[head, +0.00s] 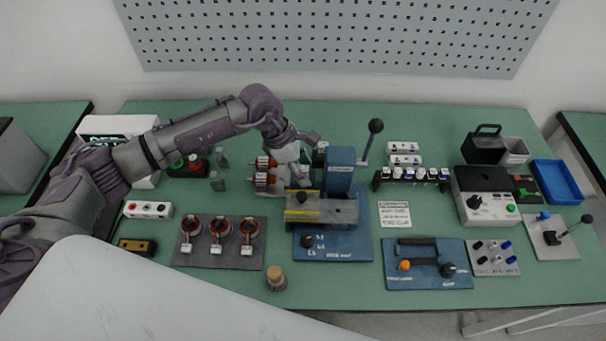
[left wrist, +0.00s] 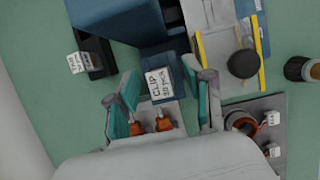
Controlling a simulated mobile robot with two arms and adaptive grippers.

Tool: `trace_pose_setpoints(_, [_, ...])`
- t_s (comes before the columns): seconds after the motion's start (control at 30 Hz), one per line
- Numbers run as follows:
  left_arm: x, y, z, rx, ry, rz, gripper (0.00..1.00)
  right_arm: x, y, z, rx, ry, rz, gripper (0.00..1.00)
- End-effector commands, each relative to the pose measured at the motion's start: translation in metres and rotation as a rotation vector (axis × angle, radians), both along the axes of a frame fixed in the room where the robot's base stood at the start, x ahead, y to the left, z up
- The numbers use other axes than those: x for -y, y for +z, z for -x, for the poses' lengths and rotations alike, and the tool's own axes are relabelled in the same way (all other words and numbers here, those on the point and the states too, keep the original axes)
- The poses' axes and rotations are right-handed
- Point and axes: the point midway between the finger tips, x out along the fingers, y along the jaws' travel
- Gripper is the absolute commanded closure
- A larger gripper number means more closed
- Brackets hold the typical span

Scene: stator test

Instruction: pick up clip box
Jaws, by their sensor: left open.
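The clip box (left wrist: 160,84) is a small dark blue box with a white label reading CLIP, seen in the left wrist view between my left gripper's two fingers. My left gripper (left wrist: 169,86) is open, with a teal-padded finger on either side of the box; I cannot tell whether either pad touches it. My right gripper is not in view.
The blue lever press (head: 340,172) stands right beside the gripper. Red-and-silver rotors (head: 264,179) sit on a stand just left. A mat (head: 204,256) with several copper stators lies in front. A grey pegboard (head: 340,35) hangs behind. Green table (head: 440,130) is clear at the back.

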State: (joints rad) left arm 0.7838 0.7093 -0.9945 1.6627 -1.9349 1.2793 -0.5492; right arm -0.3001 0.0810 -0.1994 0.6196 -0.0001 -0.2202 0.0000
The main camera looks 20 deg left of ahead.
Motion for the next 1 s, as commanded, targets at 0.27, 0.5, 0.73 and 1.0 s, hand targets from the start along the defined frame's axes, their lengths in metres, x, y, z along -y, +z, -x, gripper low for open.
trace_pose_setpoints(0.27, [0.0, 0.001, 0.0, 0.0, 0.0, 0.0, 0.86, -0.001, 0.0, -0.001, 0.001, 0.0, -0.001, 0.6])
trace_pose_setpoints(0.5, [0.0, 0.001, 0.0, 0.001, 0.0, 0.001, 1.0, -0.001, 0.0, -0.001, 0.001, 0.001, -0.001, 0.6])
trace_pose_setpoints(0.73, [0.0, 0.003, -0.001, 0.002, 0.001, 0.0, 1.0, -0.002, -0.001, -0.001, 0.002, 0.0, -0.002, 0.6])
trace_pose_setpoints(1.0, [-0.001, 0.031, -0.001, 0.006, 0.0, 0.0, 1.0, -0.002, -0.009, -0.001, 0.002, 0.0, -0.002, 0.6])
